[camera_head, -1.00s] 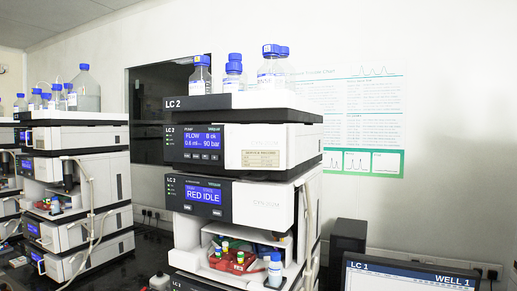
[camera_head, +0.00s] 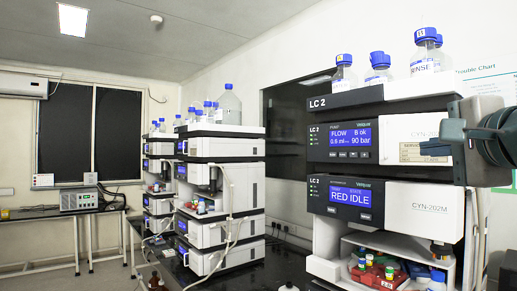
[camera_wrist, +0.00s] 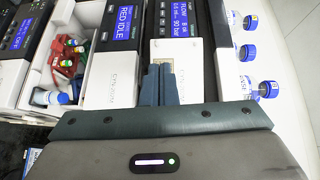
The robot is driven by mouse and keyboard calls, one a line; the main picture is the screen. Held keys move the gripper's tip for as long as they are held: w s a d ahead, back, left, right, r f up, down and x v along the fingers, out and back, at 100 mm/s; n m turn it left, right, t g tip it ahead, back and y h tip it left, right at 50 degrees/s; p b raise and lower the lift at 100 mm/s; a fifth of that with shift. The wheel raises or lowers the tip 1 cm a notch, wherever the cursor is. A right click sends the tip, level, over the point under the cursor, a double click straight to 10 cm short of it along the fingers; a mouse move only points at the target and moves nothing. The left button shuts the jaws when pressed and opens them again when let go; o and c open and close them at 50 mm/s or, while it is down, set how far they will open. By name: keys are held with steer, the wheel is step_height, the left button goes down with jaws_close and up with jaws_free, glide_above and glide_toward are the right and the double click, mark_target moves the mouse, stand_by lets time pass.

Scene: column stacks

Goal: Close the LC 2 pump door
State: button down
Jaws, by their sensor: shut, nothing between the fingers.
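The LC 2 pump module is the upper unit of the near stack, with a blue display (camera_head: 350,137) reading FLOW, B ok and 90 bar. Its white pump door (camera_head: 395,132), with a service label, is right of the display; in the wrist view the door (camera_wrist: 190,58) is ahead of my fingers. It looks near flush with the front, but I cannot tell whether a small gap is left. My gripper (camera_head: 440,143) is shut and empty in front of the door's right part. Its fingertips (camera_wrist: 160,70) overlap the label; contact is unclear.
Blue-capped bottles (camera_head: 427,50) stand in the tray on top. Below the pump is the RED IDLE autosampler (camera_head: 350,197), with an open bay of vials (camera_head: 375,268). Another stack (camera_head: 225,160) stands to the left. A poster (camera_head: 490,88) is on the right wall.

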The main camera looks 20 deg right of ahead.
steer(key=s+r, duration=0.1)
steer(key=r, duration=0.1)
steer(key=p, duration=0.3)
glide_toward(394, 139)
steer(key=shift+m+t+h, duration=0.3)
steer(key=shift+h, duration=0.1)
steer(key=w, duration=0.1)
steer(key=w+a, duration=0.1)
steer(key=w, duration=0.1)
steer(key=w+a+f, duration=0.1)
steer(key=w, duration=0.1)
steer(key=shift+w+a, duration=0.1)
steer(key=shift+a, duration=0.1)
